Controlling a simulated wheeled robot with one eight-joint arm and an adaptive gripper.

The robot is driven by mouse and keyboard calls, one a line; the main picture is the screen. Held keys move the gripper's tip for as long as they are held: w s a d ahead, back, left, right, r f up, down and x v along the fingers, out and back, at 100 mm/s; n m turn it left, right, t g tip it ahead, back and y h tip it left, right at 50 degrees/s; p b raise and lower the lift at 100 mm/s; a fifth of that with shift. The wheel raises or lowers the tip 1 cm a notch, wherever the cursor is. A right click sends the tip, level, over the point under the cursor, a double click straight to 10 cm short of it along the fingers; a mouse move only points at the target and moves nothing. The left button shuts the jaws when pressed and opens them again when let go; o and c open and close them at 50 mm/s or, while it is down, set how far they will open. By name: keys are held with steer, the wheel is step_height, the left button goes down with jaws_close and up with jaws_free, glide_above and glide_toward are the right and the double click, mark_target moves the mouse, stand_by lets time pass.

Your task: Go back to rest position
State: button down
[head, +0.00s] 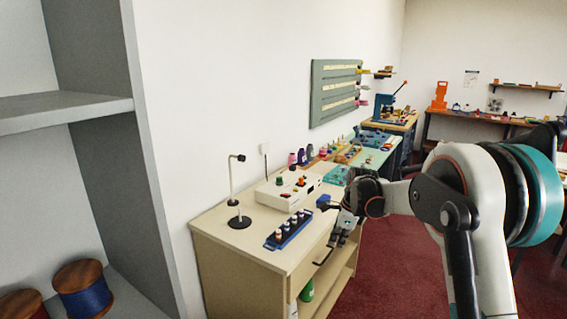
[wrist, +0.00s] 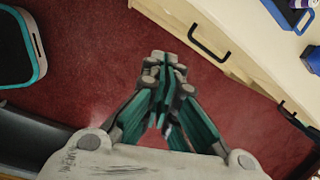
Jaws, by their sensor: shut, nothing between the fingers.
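My gripper (head: 343,229) hangs in front of the wooden counter (head: 224,240), past its front edge, at the end of my arm. In the wrist view my gripper (wrist: 165,72) is shut and empty, its teal fingers together above the red floor. It touches nothing that I can see. The counter's front with a dark handle (wrist: 209,46) shows in the upper right of the wrist view.
The counter bears a white box with knobs (head: 286,190), a blue rack of small bottles (head: 288,230) and a thin stand (head: 238,190). Grey shelves with spools (head: 85,290) stand at the left. Further benches line the back. Red floor (head: 395,265) is open beside the counter.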

steer(key=s+r+n+t+h, duration=0.1)
steer(key=s+r+n, duration=0.4)
steer(key=s+r, duration=0.45)
steer(key=s+r+n+t, duration=0.1)
steer(key=s+r+n, duration=0.45)
steer(key=s, duration=0.65)
steer(key=s+d+f+n+t, duration=0.1)
steer(key=s+n, duration=0.4)
steer(key=s, duration=0.5)
steer(key=s+f+n+t+h, duration=0.1)
steer(key=s+n, duration=0.4)
steer(key=s, duration=0.6)
steer(key=shift+d+f+t, duration=0.3)
steer(key=shift+d+f, duration=0.1)
steer(key=shift+f, duration=0.25)
